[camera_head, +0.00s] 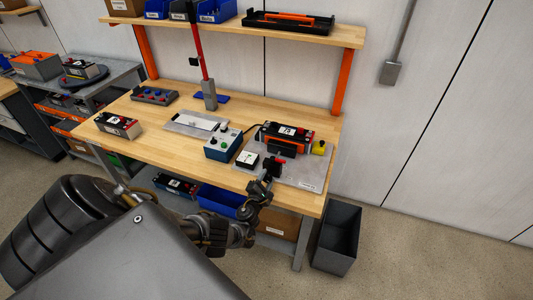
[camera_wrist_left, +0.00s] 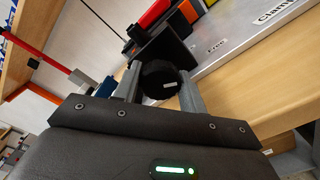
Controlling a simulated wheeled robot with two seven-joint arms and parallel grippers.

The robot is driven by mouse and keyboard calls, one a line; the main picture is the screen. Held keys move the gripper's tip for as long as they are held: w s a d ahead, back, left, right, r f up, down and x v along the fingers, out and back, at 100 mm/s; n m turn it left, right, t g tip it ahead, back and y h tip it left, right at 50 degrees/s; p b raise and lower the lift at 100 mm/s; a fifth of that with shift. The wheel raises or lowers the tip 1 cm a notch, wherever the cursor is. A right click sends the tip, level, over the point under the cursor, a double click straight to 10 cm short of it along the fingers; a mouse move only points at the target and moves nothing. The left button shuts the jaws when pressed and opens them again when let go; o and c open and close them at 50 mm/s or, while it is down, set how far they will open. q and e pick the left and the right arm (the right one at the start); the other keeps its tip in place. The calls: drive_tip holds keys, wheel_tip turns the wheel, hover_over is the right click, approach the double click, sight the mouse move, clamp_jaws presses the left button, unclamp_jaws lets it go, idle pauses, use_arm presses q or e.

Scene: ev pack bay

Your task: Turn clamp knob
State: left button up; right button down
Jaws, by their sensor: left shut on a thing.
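The black clamp knob (camera_wrist_left: 160,80) is round and sits between the two grey fingers of my left gripper (camera_wrist_left: 158,90) in the left wrist view. The fingers are shut on its sides. In the head view my left gripper (camera_head: 266,184) is at the front edge of the grey fixture plate (camera_head: 310,168), just in front of the dark clamp (camera_head: 274,166). The knob is mostly hidden there by the gripper. A black battery module with orange parts (camera_head: 286,136) sits behind the clamp on the plate. My right gripper is not in view.
A blue-grey control box (camera_head: 222,144) and a small white-topped block (camera_head: 247,159) stand left of the clamp. A yellow button box (camera_head: 321,148) is at the plate's right. Another battery (camera_head: 119,125) lies at the bench's left. A grey bin (camera_head: 338,237) stands on the floor.

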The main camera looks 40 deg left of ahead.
use_arm(q)
drive_tip(key=shift+m, duration=1.5)
drive_tip(key=o, duration=1)
drive_tip(key=shift+c, duration=0.2)
